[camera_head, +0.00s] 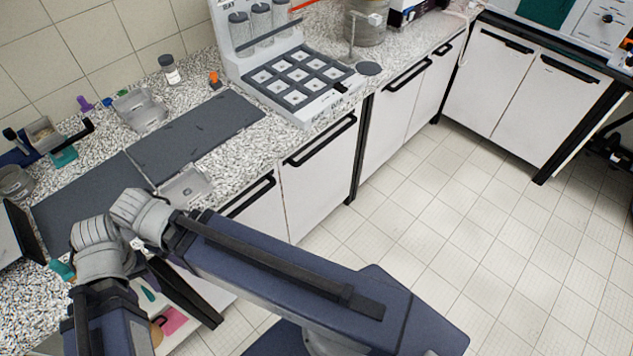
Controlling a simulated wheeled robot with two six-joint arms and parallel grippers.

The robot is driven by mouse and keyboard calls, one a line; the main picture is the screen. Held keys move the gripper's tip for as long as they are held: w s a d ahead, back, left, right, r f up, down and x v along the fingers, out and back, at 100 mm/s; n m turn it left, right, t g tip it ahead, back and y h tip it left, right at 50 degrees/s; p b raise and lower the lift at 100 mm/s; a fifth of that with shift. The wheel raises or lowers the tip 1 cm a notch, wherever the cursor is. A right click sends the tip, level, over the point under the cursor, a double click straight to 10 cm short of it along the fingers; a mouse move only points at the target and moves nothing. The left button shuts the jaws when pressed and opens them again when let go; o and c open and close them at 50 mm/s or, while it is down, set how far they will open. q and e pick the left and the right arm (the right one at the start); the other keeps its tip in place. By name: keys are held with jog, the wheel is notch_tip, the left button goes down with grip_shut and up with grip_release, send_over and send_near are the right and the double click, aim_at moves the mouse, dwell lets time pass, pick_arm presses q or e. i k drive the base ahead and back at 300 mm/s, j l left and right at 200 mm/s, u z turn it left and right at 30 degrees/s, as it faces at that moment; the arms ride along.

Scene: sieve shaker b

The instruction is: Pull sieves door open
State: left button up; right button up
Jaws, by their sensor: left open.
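White cabinet doors with black bar handles line the front under the speckled counter. The nearest full door (322,180) is shut, with its handle (320,142) along the top edge. To its left, another white front with a handle (246,196) is partly covered by my arm. I cannot tell from any marking which door is the sieves door. My left arm fills the lower left, its grey joints in front of the counter. My left gripper is open, its fingers mostly hidden, and I see nothing held in it. My right gripper does not show.
On the counter (215,170) stand a white rack (236,80) with clear cylinders and a tray grid, dark mats, clear trays and a small jar (170,70). An open space at lower left holds a pink item (174,320). The tiled floor (440,220) at right is clear.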

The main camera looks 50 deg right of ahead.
aim_at(315, 178)
jog(key=z, duration=1.3)
jog(key=i+l+z, duration=0.25)
jog(key=i+l, duration=0.1)
